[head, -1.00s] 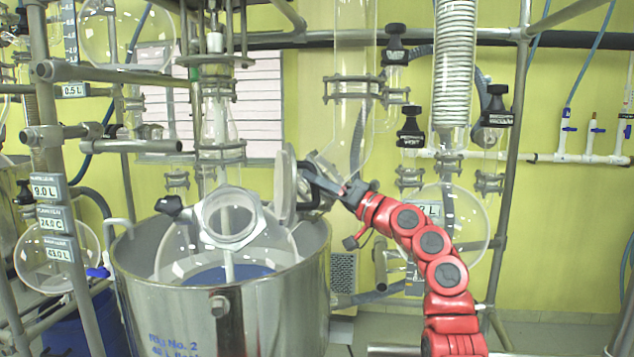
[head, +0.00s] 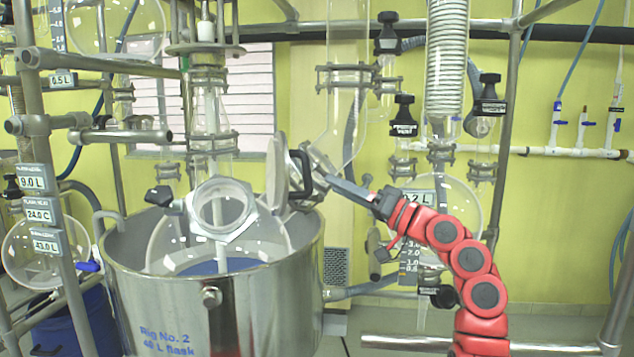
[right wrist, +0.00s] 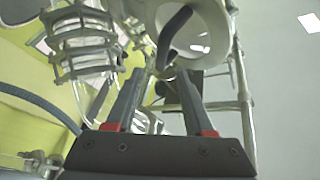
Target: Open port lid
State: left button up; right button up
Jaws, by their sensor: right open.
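The port lid (head: 278,178) is a grey disc with a black loop handle (head: 303,174). It stands raised and tilted at the right side of the open port ring (head: 222,208) on the glass vessel. In the right wrist view the lid (right wrist: 210,28) shows pale, with its dark curved handle (right wrist: 171,38) just beyond my fingertips. My right gripper (head: 324,166) is right of the handle, its fingers apart. My left gripper is not in view.
The glass vessel sits in a large steel pot (head: 200,312). A glass tube (head: 345,100) and a coiled condenser (head: 447,60) stand behind my right arm. Metal frame poles (head: 510,110) rise at the sides. Yellow wall space lies at right.

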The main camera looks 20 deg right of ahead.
jog(key=b+v, duration=0.1)
jog(key=v, duration=0.7)
jog(key=shift+s+d, duration=0.2)
jog(key=shift+f, duration=0.1)
